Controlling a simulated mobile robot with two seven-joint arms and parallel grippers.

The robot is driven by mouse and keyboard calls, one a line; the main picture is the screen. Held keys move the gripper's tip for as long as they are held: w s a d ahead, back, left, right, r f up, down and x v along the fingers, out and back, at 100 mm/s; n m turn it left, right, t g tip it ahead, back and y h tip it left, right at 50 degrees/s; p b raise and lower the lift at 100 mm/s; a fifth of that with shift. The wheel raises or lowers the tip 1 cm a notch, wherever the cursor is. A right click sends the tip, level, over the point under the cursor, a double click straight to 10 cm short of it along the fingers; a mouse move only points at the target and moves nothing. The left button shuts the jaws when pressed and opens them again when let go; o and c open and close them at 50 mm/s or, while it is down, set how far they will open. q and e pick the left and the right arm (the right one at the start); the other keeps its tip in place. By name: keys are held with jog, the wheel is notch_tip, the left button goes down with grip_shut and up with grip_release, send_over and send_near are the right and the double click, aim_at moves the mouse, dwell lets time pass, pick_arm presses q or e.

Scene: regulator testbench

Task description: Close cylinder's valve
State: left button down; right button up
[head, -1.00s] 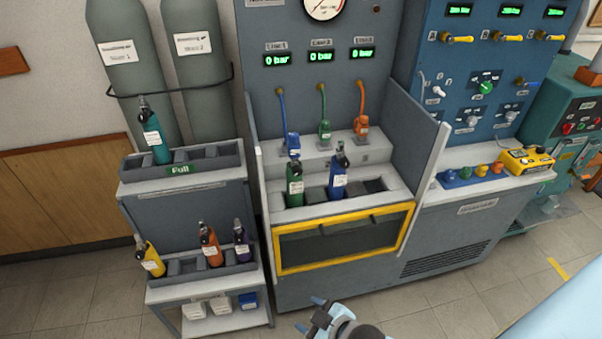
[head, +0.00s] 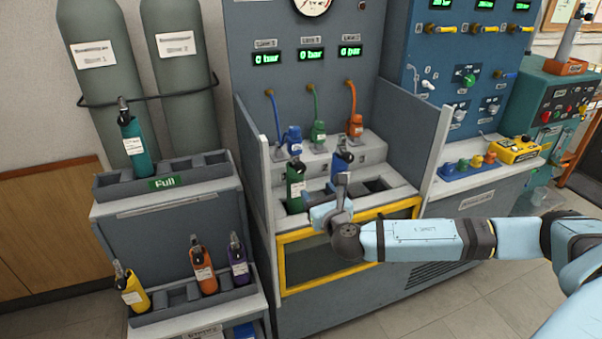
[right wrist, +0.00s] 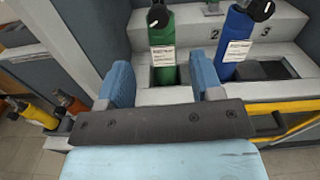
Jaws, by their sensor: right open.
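A green cylinder (head: 295,185) and a blue cylinder (head: 342,162) stand upright in slots of the testbench rack, each with a black valve on top. In the right wrist view the green cylinder (right wrist: 164,45) with its black valve knob (right wrist: 157,17) is ahead, between the lines of the two fingers. The blue cylinder (right wrist: 238,38) is to its right. My right gripper (right wrist: 160,85) is open and empty, in front of the rack and apart from both cylinders. In the head view my right gripper (head: 330,205) partly hides the blue cylinder's lower part. My left gripper is not in view.
A side rack at left holds a teal cylinder (head: 133,145) above, and yellow (head: 131,288), orange (head: 202,265) and purple (head: 238,260) cylinders below. Grey side panels (head: 410,135) flank the bench rack. Hoses with blue, green and orange connectors (head: 355,126) hang behind it.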

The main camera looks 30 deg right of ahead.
aim_at(302, 171)
jog(key=x, duration=1.2)
jog(key=shift+a, duration=0.1)
jog(key=c, duration=0.9)
